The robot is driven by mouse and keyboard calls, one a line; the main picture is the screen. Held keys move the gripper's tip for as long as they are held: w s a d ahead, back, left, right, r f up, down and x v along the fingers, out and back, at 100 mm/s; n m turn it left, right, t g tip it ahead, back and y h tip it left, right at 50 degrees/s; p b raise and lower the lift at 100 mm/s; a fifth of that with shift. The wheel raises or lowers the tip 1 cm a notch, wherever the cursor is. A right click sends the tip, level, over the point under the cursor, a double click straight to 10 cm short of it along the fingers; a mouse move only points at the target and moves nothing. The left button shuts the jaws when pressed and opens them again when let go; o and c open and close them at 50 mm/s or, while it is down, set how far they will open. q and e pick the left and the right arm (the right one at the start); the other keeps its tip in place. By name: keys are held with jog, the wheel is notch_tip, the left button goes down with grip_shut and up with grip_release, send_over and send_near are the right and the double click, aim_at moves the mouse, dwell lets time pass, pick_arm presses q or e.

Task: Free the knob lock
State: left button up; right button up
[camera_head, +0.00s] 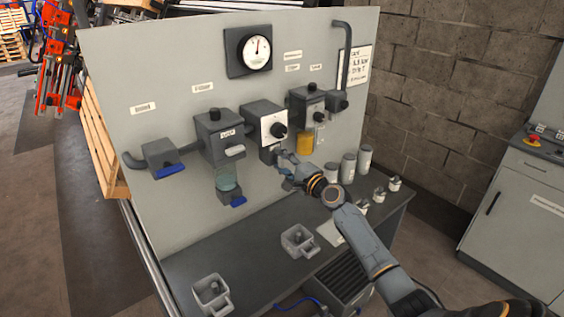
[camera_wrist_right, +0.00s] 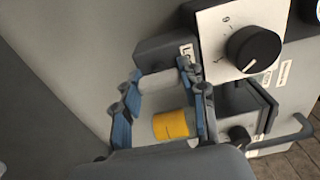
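The black regulator knob (camera_head: 278,130) sits on a white faceplate in the middle of the upright panel. The knob (camera_wrist_right: 253,48) and its plate show large in the right wrist view. Beside the plate there is a dark grey block (camera_wrist_right: 160,45) with a partly cut-off label starting with L. A light grey rounded tab (camera_wrist_right: 160,84), seemingly the knob lock, sticks out below it. My right gripper (camera_head: 287,168) is just below the regulator. Its blue-padded fingers are open on either side of the tab; contact cannot be told. My left gripper is out of view.
The yellow oil bowl (camera_head: 304,144) hangs close to the right of my gripper. The filter (camera_head: 219,130) and a blue-handled valve (camera_head: 160,157) are to the left. A gauge (camera_head: 257,52) is above. Grey canisters (camera_head: 348,167) and open cups (camera_head: 298,240) stand on the bench.

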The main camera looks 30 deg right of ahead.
jog(key=o, duration=0.3)
jog(key=shift+o, duration=0.2)
jog(key=s+d, duration=0.1)
jog(key=s, duration=1.1)
